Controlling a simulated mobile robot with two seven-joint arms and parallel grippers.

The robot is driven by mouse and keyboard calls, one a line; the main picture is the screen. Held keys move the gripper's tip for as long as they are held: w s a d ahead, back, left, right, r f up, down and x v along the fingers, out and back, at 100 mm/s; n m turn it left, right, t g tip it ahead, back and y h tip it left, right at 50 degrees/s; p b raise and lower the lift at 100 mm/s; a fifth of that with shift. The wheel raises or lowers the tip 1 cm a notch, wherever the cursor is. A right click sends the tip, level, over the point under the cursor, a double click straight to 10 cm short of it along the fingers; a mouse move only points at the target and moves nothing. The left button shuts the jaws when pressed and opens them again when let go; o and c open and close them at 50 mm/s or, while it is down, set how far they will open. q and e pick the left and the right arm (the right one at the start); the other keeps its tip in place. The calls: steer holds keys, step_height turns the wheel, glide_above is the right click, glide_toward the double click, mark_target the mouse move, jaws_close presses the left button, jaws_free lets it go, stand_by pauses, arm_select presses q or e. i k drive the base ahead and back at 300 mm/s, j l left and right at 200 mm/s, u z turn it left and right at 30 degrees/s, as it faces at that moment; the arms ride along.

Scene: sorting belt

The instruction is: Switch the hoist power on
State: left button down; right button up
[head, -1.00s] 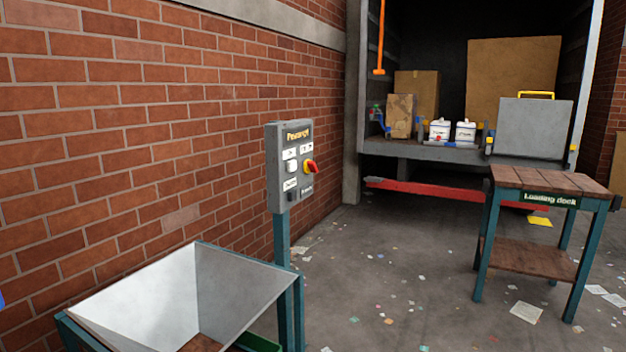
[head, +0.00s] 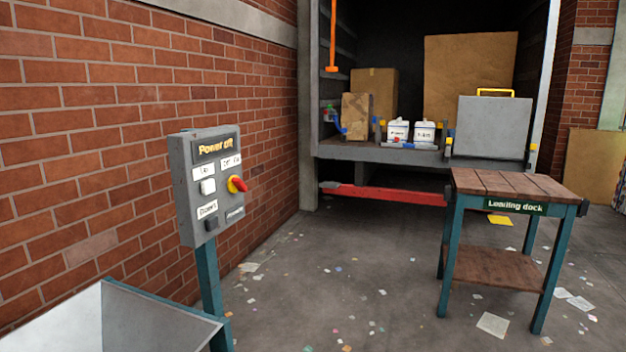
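A grey control box (head: 184,207) stands on a teal post (head: 209,285) in front of the brick wall, left of the middle in the head view. Its display (head: 215,149) reads "Power off". A red and yellow rotary switch (head: 238,184) sticks out at the right of its face. A white button (head: 208,187) is to the left of the switch, and a dark button (head: 212,223) is lower down. The small labels are hard to read. Neither of my grippers is in view.
A white-lined hopper (head: 105,325) stands at the lower left, close to the post. A wooden-topped table marked "Loading dock" (head: 512,184) is at the right. A truck bed (head: 370,152) with cartons (head: 376,92) lies behind. The floor between is open, with scattered paper bits.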

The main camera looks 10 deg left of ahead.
mark_target(235, 184)
steer(key=i+l, duration=0.1)
steer(key=i, duration=0.65)
steer(key=i+l, duration=0.1)
steer(key=i, duration=0.6)
steer(key=i+l+u, duration=0.15)
steer(key=i+u, duration=0.3)
steer(key=i+l+u, duration=1.25)
steer(key=l, duration=0.15)
steer(key=k, duration=0.1)
